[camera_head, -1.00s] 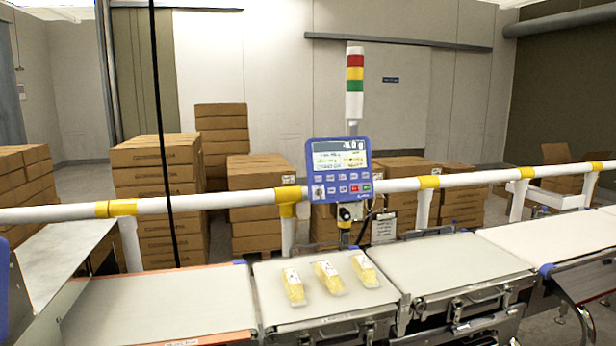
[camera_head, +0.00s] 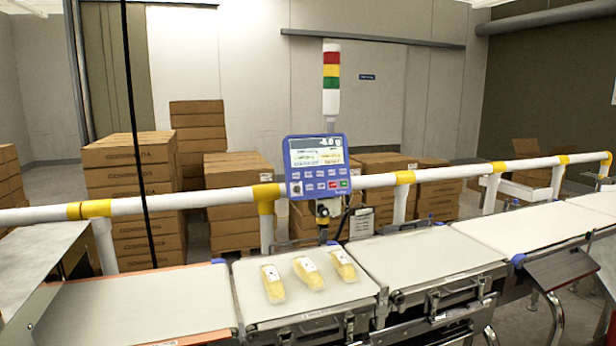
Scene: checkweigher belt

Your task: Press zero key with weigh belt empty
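The blue weigher terminal (camera_head: 318,167) stands behind the belts, with a lit display (camera_head: 317,151) above rows of small keys (camera_head: 320,180). The display ends in "0 g"; the other digits and the key labels are too small to read surely. Three clear packs with yellow contents, a left one (camera_head: 272,284), a middle one (camera_head: 308,272) and a right one (camera_head: 343,265), lie side by side on the short white belt (camera_head: 300,311) in front of the terminal. Neither of my grippers is in view.
A white and yellow guard rail (camera_head: 170,203) runs behind the belts at about the terminal's height. A longer white belt (camera_head: 430,262) adjoins on the right and another belt (camera_head: 150,305) on the left. A red, yellow and green light tower (camera_head: 331,80) rises behind the terminal. Stacked cartons (camera_head: 130,165) stand beyond.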

